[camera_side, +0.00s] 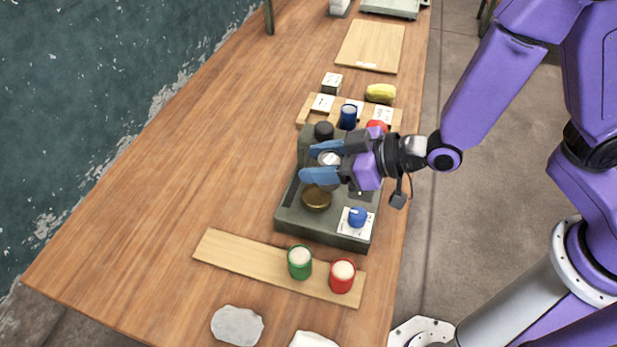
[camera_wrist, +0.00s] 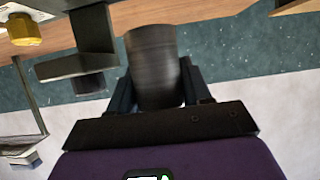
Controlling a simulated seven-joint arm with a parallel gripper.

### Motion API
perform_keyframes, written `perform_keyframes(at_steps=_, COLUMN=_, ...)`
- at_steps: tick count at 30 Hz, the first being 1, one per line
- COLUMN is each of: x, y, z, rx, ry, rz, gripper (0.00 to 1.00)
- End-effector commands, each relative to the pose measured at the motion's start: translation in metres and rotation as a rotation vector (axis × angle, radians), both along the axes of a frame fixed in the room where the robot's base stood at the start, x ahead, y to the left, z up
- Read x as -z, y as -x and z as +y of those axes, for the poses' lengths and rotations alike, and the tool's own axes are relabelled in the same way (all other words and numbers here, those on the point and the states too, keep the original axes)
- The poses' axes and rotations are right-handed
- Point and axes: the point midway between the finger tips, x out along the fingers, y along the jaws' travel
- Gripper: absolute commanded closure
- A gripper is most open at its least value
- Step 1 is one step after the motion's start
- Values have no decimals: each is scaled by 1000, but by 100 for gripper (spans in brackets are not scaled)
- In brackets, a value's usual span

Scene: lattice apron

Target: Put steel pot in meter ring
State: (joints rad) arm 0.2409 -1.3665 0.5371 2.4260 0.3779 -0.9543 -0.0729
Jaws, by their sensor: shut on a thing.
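My gripper (camera_side: 320,163) is shut on the steel pot (camera_wrist: 154,62), a dark grey cylinder between the two fingers in the wrist view. In the side view the pot (camera_side: 329,158) shows as a pale round top between the blue fingertips, over the grey-green meter housing. The meter ring seems to be the round brass-coloured ring (camera_side: 317,197) on the housing, just nearer the camera than my fingers. The pot is apart from this ring. Its exact height over the housing is unclear, and my fingers and wrist hide part of the housing.
The meter housing (camera_side: 290,218) carries a blue knob (camera_side: 357,217) on a white plate and a black round part (camera_side: 323,131). Green (camera_side: 299,262) and red (camera_side: 342,276) cups stand on a plank in front. A blue cup (camera_side: 348,117) and yellow item (camera_side: 380,93) are behind. Left tabletop is clear.

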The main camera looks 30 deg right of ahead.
Motion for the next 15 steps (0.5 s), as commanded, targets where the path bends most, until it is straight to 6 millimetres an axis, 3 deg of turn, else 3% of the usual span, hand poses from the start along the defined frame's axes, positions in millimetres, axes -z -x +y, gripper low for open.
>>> perform_keyframes(at_steps=15, x=39, y=-18, z=14, rx=2, ry=3, rz=2, gripper=87)
